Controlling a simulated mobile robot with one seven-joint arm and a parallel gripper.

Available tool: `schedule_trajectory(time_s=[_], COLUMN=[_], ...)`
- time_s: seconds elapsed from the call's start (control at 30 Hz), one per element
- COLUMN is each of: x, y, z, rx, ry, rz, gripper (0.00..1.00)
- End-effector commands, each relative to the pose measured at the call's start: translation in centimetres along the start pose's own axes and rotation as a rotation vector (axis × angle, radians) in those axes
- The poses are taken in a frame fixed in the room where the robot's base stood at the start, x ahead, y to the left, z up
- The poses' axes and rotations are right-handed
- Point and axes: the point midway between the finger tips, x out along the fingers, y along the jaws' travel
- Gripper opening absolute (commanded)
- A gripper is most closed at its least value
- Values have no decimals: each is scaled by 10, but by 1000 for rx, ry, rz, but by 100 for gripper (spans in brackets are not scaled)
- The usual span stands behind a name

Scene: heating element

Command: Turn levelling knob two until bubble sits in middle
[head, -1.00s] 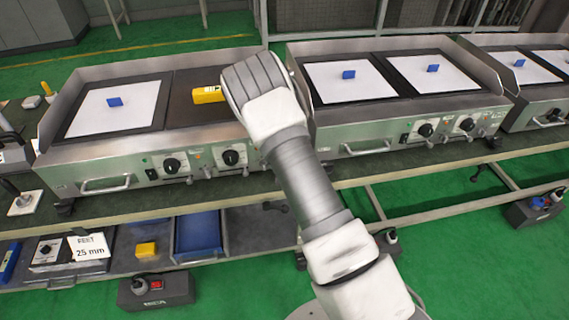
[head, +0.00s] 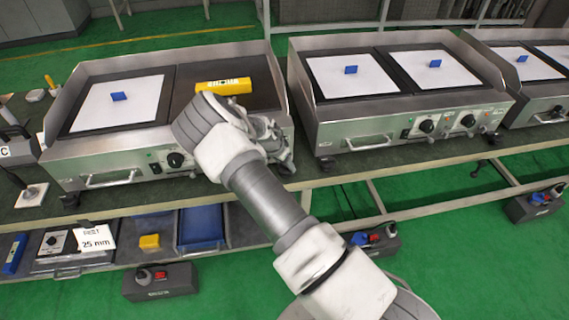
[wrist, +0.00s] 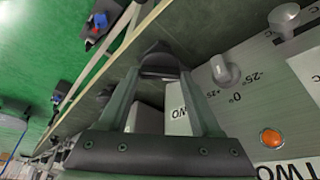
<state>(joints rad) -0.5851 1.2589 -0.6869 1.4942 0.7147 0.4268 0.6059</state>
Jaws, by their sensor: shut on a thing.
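A yellow spirit level (head: 223,86) lies on the dark right plate of the left griddle (head: 95,160); its bubble is too small to make out. My gripper (head: 283,150) is low at that griddle's front right corner, and my wrist hides part of its front panel in the head view. In the wrist view my gripper (wrist: 160,72) is shut on a dark round knob (wrist: 160,60) under the griddle, the levelling knob. The knob is largely hidden in the head view.
A second griddle (head: 400,140) stands close on the right, with a narrow gap between. White sheets with blue pieces lie on its plates. The lower shelf holds a blue tray (head: 201,228), a yellow block (head: 150,241) and a "25 mm" card (head: 97,238).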

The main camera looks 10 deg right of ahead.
Motion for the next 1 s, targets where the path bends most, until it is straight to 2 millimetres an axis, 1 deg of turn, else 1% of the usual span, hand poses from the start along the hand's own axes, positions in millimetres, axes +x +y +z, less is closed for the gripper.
schedule_trajectory(time_s=[0.3,0.33,0.4,0.5,0.83,0.93,1.0], x=[0,0,0,0,-3,-13,-25], y=[0,0,0,0,0,-2,-2], z=[0,0,0,0,0,0,0], rx=[2,2,2,2,1,1,-1], ry=[-1,-1,-1,-1,-1,0,0], rz=[0,0,0,0,-1,-3,-3], gripper=[9,67,79,95,95,95,95])
